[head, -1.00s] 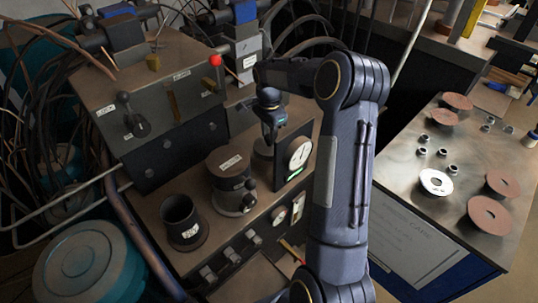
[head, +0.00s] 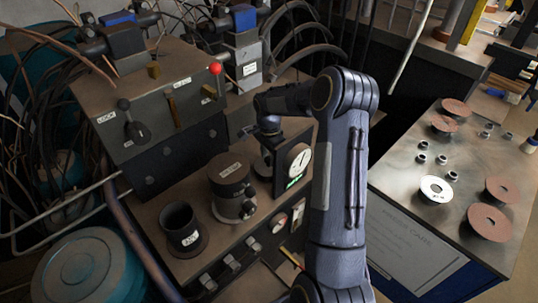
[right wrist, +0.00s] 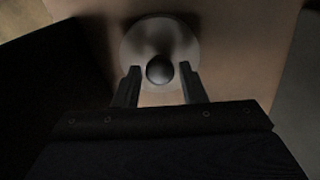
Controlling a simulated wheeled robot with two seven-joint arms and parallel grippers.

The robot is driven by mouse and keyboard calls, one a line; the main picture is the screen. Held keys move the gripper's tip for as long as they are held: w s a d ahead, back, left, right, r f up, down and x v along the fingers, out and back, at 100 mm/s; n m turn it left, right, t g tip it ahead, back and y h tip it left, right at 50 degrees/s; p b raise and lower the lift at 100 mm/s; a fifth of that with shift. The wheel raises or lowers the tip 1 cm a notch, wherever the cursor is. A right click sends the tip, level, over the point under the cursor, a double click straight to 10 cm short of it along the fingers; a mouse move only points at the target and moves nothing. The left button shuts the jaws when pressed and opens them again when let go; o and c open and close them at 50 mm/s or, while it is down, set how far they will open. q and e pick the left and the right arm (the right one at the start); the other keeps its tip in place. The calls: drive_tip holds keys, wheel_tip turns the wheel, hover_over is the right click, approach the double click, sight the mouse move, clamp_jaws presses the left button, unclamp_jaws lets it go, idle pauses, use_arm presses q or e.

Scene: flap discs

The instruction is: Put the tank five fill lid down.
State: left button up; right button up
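In the right wrist view a round, pale grey lid (right wrist: 160,35) with a dark ball knob (right wrist: 160,71) sits on a brownish surface. I take it for the fill lid; no tank number is readable there. My right gripper (right wrist: 160,76) is open, with one finger on each side of the knob and gaps showing. In the head view the right gripper (head: 268,141) is above the bench behind the dial gauge (head: 298,165), which partly hides its fingers and what is below. My left gripper is not in view.
A dark open cup (head: 183,229) and a capped dark cylinder (head: 233,185) stand left of the gauge. A lever box (head: 165,120) with cables stands behind them. At right, a metal table (head: 400,180) holds brown discs, a pale disc (head: 436,189) and small rings.

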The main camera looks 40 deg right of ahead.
sight(269, 158)
drive_tip(key=shift+o, duration=1)
drive_tip(key=shift+r, duration=0.65)
wheel_tip(269, 158, up, 11)
